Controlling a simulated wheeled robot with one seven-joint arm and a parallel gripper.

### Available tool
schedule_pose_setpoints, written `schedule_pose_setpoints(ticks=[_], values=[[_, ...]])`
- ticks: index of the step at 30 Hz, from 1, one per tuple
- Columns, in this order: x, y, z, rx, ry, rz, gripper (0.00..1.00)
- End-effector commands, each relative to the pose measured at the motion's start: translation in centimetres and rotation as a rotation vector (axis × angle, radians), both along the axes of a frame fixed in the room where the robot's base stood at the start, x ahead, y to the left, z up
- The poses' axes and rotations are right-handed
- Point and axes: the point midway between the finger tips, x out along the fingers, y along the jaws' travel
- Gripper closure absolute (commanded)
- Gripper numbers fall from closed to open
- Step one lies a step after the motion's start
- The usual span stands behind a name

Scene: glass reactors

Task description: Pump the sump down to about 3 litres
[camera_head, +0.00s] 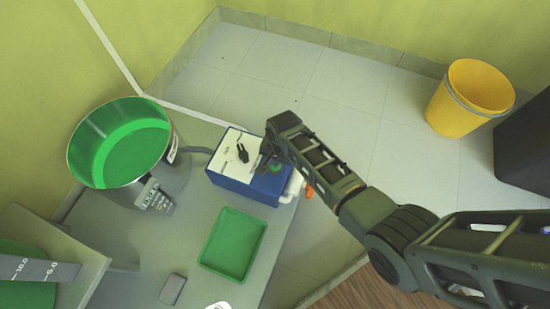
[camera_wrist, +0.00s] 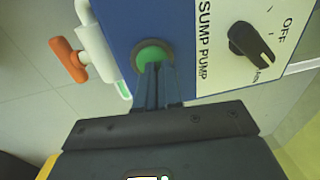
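The blue and white pump box (camera_head: 245,185) stands on the grey bench; its panel reads SUMP PUMP in the wrist view (camera_wrist: 204,45). A black knob (camera_wrist: 249,42) sits on the panel beside an OFF label, its white mark turned away from OFF toward a partly hidden label. My gripper (camera_wrist: 157,70) is shut and empty, its fingertips at a green round button (camera_wrist: 152,55) on the blue face. They overlap its lower edge; I cannot tell whether they press it. In the head view my gripper (camera_head: 272,162) covers the button area. A metal vessel (camera_head: 178,180) with green liquid stands left of the box.
A small display (camera_head: 154,197) hangs on the vessel; its digits are too small to read. A green tray (camera_head: 232,245) lies in front of the box. A scale (camera_head: 40,269) marked 10.0 and 5.0 is at lower left. An orange-handled valve (camera_wrist: 68,60) is beside the box.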

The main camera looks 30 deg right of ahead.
Motion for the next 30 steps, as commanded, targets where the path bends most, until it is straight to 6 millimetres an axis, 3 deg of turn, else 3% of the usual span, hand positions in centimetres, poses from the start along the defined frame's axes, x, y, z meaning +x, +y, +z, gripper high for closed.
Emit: schedule_pose_setpoints(ticks=[1, 20, 26, 30], values=[[-1.6, 0.2, -1.9, 0.001, 0.031, 0.003, 1.0], [-1.6, 0.3, -1.8, 0.003, 0.031, 0.005, 1.0], [-1.5, 0.1, -0.7, 0.003, 0.027, 0.004, 1.0], [-1.2, -0.3, 1.4, 0.003, 0.021, 0.002, 1.0]])
